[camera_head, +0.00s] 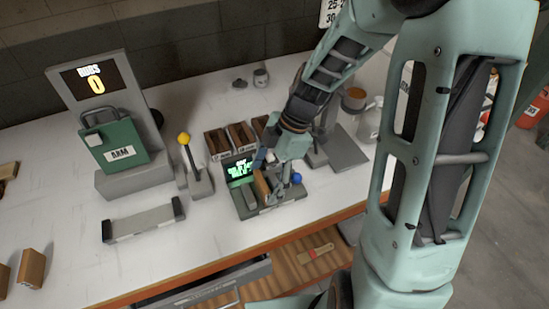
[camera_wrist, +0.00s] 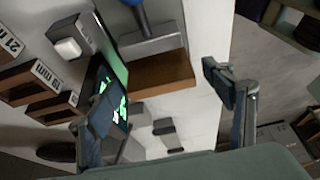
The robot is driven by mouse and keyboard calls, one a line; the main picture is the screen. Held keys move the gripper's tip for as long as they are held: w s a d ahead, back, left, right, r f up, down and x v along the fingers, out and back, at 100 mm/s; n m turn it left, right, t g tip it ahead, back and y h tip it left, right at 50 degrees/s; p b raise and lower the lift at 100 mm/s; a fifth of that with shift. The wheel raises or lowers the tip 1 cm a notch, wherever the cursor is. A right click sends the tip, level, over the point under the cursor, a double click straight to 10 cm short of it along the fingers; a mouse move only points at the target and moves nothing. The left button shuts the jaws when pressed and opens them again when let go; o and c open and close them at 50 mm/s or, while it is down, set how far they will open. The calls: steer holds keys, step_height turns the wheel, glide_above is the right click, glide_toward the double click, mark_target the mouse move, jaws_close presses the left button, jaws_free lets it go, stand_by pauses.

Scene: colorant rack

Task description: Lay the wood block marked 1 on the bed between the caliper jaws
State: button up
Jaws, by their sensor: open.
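A brown wood block (camera_wrist: 160,75) lies on the caliper bed beside a grey jaw (camera_wrist: 150,46) in the wrist view. I cannot see a number on it. In the head view, the block (camera_head: 262,186) shows in part beneath my gripper on the grey caliper device (camera_head: 248,213), which has a green lit display (camera_head: 240,169) and a blue knob (camera_head: 297,178). My gripper (camera_head: 278,178) is open above the bed. In the wrist view, the fingers of my gripper (camera_wrist: 167,88) are apart, one on each side of the block, with no clear contact.
Wooden bins (camera_head: 241,137) with labels stand behind the caliper. A yellow-knobbed lever (camera_head: 190,165), a green box (camera_head: 118,146) and a grey bar with dark ends (camera_head: 143,223) are to the left. A loose wood block (camera_head: 31,269) stands far left. An open drawer (camera_head: 215,285) sits below the bench edge.

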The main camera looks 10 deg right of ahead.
steer(key=v, duration=0.9)
steer(key=shift+r+b, duration=0.3)
steer(key=shift+b, duration=0.05)
steer(key=shift+d, duration=0.1)
